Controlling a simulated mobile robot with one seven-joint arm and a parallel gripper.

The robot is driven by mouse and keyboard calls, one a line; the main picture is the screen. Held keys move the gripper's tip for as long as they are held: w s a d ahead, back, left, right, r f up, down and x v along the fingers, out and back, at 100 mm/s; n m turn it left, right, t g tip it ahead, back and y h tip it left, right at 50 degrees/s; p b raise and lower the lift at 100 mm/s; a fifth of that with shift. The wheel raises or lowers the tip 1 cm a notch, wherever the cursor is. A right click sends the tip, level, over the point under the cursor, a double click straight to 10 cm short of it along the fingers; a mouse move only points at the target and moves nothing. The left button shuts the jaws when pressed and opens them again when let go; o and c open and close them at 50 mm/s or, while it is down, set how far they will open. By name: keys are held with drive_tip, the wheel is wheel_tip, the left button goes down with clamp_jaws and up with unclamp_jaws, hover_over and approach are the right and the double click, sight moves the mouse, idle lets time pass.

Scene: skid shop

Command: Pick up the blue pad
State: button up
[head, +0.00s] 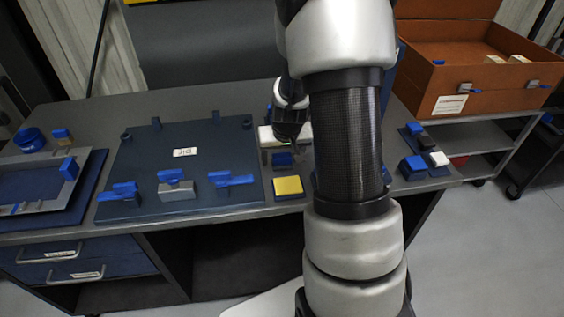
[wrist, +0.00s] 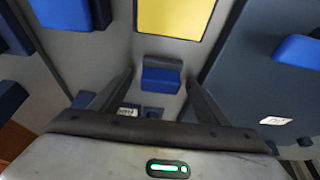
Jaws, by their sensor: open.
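The blue pad (head: 283,160) is a small block on the grey bench, just behind a yellow-topped block (head: 288,187). In the wrist view the blue pad (wrist: 161,75) shows midway between my fingers, with the yellow block (wrist: 175,17) beyond it. My gripper (head: 277,150) is over the pad, partly hidden behind my arm in the head view. In the wrist view my gripper (wrist: 160,88) is open, one finger on each side of the pad. Contact or the exact height gap cannot be told.
A dark board (head: 195,140) with several blue-handled clamps lies left of the pad. Several small blue and grey blocks (head: 413,168) stand on the right, near an orange case (head: 448,92). A blue tray (head: 90,172) is at the far left.

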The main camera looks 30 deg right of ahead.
sight(281, 156)
drive_tip(key=c, duration=1.1)
wheel_tip(281, 156, up, 10)
drive_tip(key=shift+r+p, duration=0.1)
drive_tip(key=shift+p, duration=1)
drive_tip(key=shift+c, duration=0.2)
drive_tip(key=shift+o, duration=1.1)
drive_tip(key=shift+a, duration=0.15)
drive_tip(key=shift+c, duration=0.6)
